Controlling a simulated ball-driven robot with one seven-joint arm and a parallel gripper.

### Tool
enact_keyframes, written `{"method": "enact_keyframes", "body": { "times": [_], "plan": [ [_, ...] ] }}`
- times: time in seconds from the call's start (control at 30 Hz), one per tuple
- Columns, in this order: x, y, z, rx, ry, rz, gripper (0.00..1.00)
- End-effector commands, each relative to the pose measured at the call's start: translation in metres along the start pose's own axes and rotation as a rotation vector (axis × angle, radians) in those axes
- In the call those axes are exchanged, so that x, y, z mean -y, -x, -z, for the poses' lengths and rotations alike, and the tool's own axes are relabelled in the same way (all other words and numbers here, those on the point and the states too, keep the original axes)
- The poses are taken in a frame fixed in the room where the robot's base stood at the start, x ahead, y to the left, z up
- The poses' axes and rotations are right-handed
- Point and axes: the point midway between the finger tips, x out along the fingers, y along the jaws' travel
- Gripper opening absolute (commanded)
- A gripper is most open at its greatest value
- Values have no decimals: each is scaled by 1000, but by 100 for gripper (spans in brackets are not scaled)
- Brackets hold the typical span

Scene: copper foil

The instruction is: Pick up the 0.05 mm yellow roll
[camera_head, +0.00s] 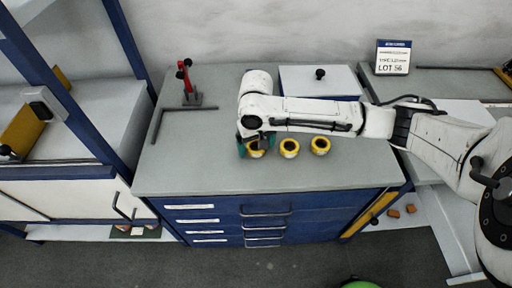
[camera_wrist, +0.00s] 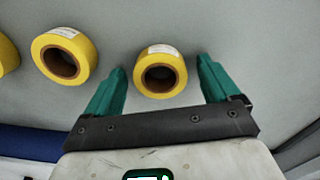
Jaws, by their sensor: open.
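Three yellow rolls lie in a row on the grey cabinet top, each with a dark core and a white label. In the head view they are the left roll (camera_head: 255,150), the middle roll (camera_head: 289,148) and the right roll (camera_head: 320,145). My gripper (camera_head: 256,148) is over the left roll and partly hides it. In the wrist view one roll (camera_wrist: 160,72) lies between the open green fingers of my gripper (camera_wrist: 162,80), with a gap on each side. Another roll (camera_wrist: 65,56) is left of the fingers, and a third is cut off at the left edge. The label print is too small to read.
A red clamp-like tool (camera_head: 187,82) on a stand and a dark L-shaped bar (camera_head: 182,110) lie at the left of the top. A white box with a black knob (camera_head: 318,82) stands behind my arm. A LOT 56 sign (camera_head: 393,57) stands at the right. The front of the top is clear.

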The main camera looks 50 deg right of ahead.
Motion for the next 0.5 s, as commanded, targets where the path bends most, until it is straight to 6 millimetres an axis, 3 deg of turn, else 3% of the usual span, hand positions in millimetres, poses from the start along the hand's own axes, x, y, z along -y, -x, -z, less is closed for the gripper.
{"method": "enact_keyframes", "body": {
  "times": [0.07,0.5],
  "plan": [
    [0,0,0,0,0,0,88],
    [0,0,0,0,-1,1,46]
  ]
}}
